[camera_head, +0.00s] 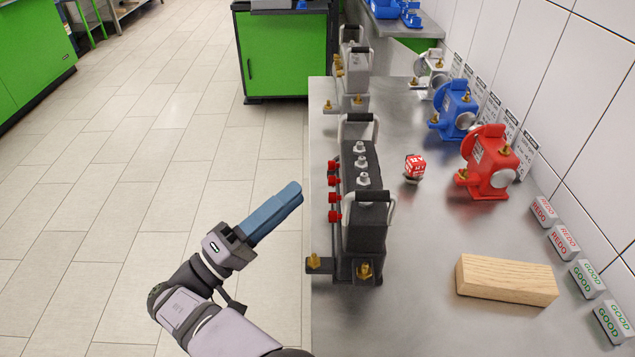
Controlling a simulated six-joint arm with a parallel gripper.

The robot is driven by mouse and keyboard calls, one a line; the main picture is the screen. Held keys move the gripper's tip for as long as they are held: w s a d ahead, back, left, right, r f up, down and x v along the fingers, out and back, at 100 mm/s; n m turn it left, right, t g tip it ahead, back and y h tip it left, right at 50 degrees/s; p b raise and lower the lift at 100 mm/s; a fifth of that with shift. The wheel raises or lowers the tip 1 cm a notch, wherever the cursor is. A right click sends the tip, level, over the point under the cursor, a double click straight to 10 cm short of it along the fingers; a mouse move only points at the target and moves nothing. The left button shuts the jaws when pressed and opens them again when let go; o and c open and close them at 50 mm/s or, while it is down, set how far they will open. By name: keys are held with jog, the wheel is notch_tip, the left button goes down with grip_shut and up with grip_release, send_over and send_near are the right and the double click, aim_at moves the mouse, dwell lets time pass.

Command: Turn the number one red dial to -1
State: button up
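Several small red dials (334,198) sit in a row along the left side of a dark valve block (362,190) with metal handles and brass fittings. The block stands on the left part of the steel table. No number or scale on the dials can be read, so I cannot tell which is number one. My gripper (293,190), with long blue fingers, is left of the block, beyond the table's left edge, and apart from the dials. The fingers overlap in this view, so any gap between them is hidden.
GOOD and REDO blocks (565,241) line the right wall. The floor at left is clear.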

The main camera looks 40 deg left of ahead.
aim_at(334, 166)
jog(key=p+x, duration=0.1)
jog(key=x, duration=0.6)
jog(key=shift+w+p, duration=0.2)
jog(key=shift+p, duration=0.15)
jog(key=shift+d, duration=0.1)
grip_shut()
